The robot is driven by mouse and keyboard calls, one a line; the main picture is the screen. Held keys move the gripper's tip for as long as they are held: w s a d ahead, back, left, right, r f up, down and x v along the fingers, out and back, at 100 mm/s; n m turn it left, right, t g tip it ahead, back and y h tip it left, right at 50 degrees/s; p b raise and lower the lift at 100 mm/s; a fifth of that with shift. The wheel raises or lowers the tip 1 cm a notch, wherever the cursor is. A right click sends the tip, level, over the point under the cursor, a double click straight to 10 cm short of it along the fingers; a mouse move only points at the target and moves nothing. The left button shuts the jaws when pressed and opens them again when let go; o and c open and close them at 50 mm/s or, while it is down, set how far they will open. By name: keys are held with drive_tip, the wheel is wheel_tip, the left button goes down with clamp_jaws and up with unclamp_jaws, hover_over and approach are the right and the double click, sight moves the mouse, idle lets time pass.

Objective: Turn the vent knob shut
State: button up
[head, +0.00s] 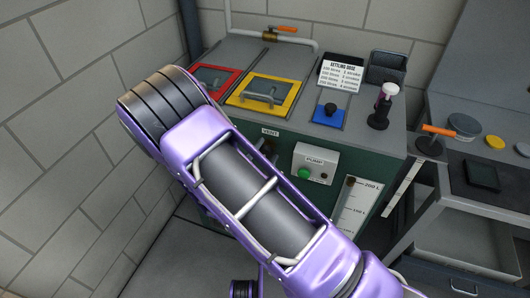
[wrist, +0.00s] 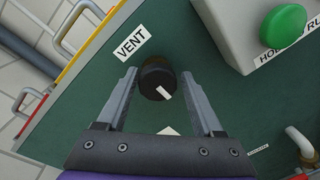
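The black round vent knob (wrist: 157,80) is on the green panel (wrist: 75,130) in the wrist view, below the VENT label (wrist: 131,44). Its white pointer mark slants toward the lower right. My gripper (wrist: 159,74) is open, with one finger on each side of the knob and a visible gap on both sides. Whether the fingertips reach down to the knob's depth is hard to tell. A white label below the knob is partly hidden by my gripper. In the head view, the VENT label (head: 270,132) shows, but my arm hides most of the knob and my gripper.
A grey pump box (head: 316,163) with a green button is right of the knob; it also shows in the wrist view (wrist: 240,35). A pipe end (wrist: 300,140) sticks out at lower right. Red, yellow (head: 265,92) and blue lids are on the cabinet top. A wall stands left.

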drive_tip(key=shift+o, duration=0.7)
drive_tip(key=shift+a, duration=0.1)
drive_tip(key=v, duration=1.7)
drive_tip(key=shift+s, duration=0.2)
